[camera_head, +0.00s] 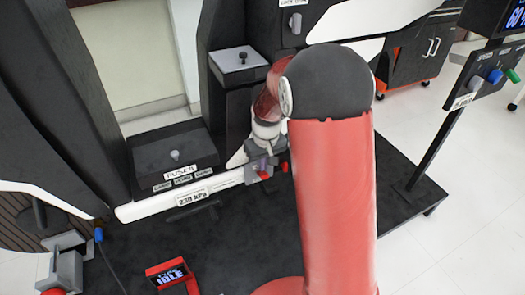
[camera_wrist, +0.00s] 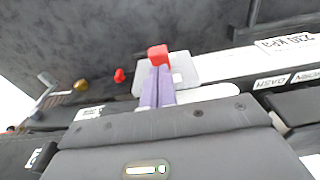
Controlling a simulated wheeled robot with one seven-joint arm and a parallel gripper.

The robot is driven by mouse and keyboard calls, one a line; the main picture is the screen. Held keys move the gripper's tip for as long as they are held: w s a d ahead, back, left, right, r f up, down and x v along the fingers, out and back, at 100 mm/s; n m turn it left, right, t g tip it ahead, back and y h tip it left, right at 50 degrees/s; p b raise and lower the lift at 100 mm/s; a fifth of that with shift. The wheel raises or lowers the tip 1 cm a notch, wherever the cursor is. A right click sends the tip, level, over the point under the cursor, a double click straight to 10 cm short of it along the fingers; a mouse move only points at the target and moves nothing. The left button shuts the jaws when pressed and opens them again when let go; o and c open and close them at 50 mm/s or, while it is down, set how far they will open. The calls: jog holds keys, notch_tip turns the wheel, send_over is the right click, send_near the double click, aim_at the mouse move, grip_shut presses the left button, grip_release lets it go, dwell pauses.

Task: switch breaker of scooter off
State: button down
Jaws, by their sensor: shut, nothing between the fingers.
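My gripper (camera_wrist: 157,88) is shut, with its purple fingers together and nothing between them. The fingertips are at a red block-like handle (camera_wrist: 157,52) beside a light grey housing (camera_wrist: 182,67). I cannot tell whether they touch it. In the head view, my gripper (camera_head: 259,165) is low by the white rail, partly hidden by my arm, and the red handle (camera_head: 264,175) shows just below it. No readable label marks this as the breaker, and its switch position is unclear.
A box labelled FUSES (camera_head: 173,152) and a 230 kPa label (camera_head: 193,198) are to the left. A red-framed display (camera_head: 169,273) reads IDLE. A small red knob (camera_wrist: 119,75) and a gold knob (camera_wrist: 81,85) stand near the fingers. A control panel (camera_head: 487,78) is at right.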

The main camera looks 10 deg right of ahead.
jog(key=shift+s+f, duration=0.2)
jog(key=shift+f, duration=0.3)
